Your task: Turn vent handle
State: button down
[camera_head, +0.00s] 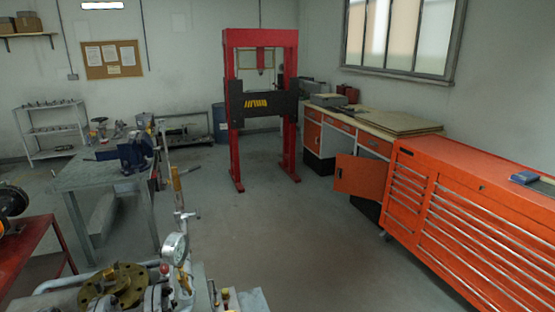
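A pipe and valve assembly fills the bottom left of the head view, with a brass flange (118,287) and grey piping (62,283). A round white-faced pressure gauge (174,249) stands upright at its right side. Behind the gauge rises a thin upright stem with a small metal cross handle (187,214) and a yellowish upright bar (176,180). A small red knob (165,268) sits just below and left of the gauge. I cannot tell which of these is the vent handle. My gripper is not in view.
A grey workbench (95,172) with a blue vise (136,153) stands left, near a red table (30,250). A red press (234,110) stands at the back. An orange tool cabinet (470,205) lines the right. The floor (290,235) between is clear.

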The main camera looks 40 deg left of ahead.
aim_at(198, 214)
jog(key=i+l, duration=0.15)
jog(key=i, duration=0.35)
jog(key=i+l, duration=0.15)
jog(key=i, duration=0.35)
jog(key=i+j+u, duration=0.25)
jog(key=i+u, duration=0.2)
jog(key=i+j+u, duration=0.1)
jog(key=i+u, duration=0.8)
jog(key=i+l+u, duration=0.25)
jog(key=i+u, duration=0.95)
jog(key=u, duration=0.15)
jog(key=i+l+u, duration=0.3)
jog(key=u, duration=0.15)
jog(key=i+l+u, duration=0.55)
jog(key=u, duration=0.35)
jog(key=i+l+u, duration=0.2)
jog(key=u, duration=0.3)
jog(key=i+l+u, duration=0.25)
jog(key=u, duration=0.2)
jog(key=i+l+u, duration=0.1)
jog(key=l+u, duration=0.2)
jog(key=u, duration=0.15)
jog(key=i, duration=0.35)
